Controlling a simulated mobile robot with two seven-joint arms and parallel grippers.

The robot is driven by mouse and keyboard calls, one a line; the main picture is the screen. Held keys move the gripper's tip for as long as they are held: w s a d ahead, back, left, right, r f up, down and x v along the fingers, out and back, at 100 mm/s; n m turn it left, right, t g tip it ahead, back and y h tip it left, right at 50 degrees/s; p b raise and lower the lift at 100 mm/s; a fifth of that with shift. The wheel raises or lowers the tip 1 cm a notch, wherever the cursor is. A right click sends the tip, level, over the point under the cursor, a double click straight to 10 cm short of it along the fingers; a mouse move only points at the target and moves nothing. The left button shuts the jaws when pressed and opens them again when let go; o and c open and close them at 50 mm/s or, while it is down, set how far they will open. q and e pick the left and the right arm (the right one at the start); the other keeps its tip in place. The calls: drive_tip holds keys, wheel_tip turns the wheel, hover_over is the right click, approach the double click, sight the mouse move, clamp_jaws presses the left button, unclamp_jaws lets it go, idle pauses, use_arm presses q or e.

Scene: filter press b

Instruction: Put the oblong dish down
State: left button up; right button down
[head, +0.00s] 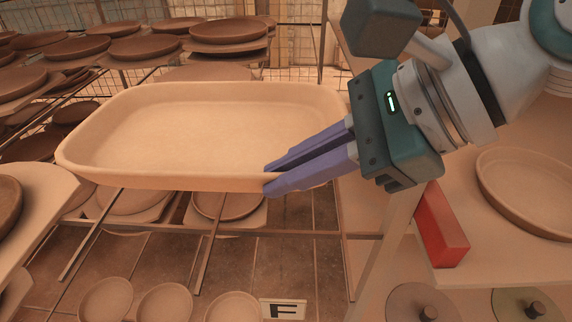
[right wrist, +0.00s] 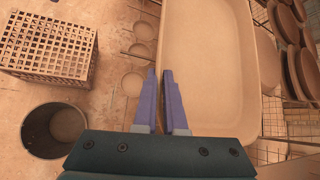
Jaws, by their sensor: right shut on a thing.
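The oblong dish (head: 200,120) is a large, pale clay tray with a raised rim, held roughly level in the middle of the head view. My right gripper (head: 268,178) comes in from the right and is shut on the dish's near rim, towards its right end. In the right wrist view the dish (right wrist: 207,70) stretches away from the purple fingers (right wrist: 166,80), with its rim between them. The dish hangs above a rack and the tiled floor. My left gripper is not in view.
Racks of brown round dishes (head: 75,47) stand behind and left. The right wrist view shows a lattice crate (right wrist: 48,48) and a dark bin (right wrist: 55,130).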

wheel_tip(320, 180, down, 9)
drive_tip(key=b, duration=0.2)
drive_tip(key=shift+w+b, duration=0.1)
drive_tip(key=shift+b, duration=0.25)
wheel_tip(320, 180, down, 4)
drive_tip(key=shift+b, duration=0.9)
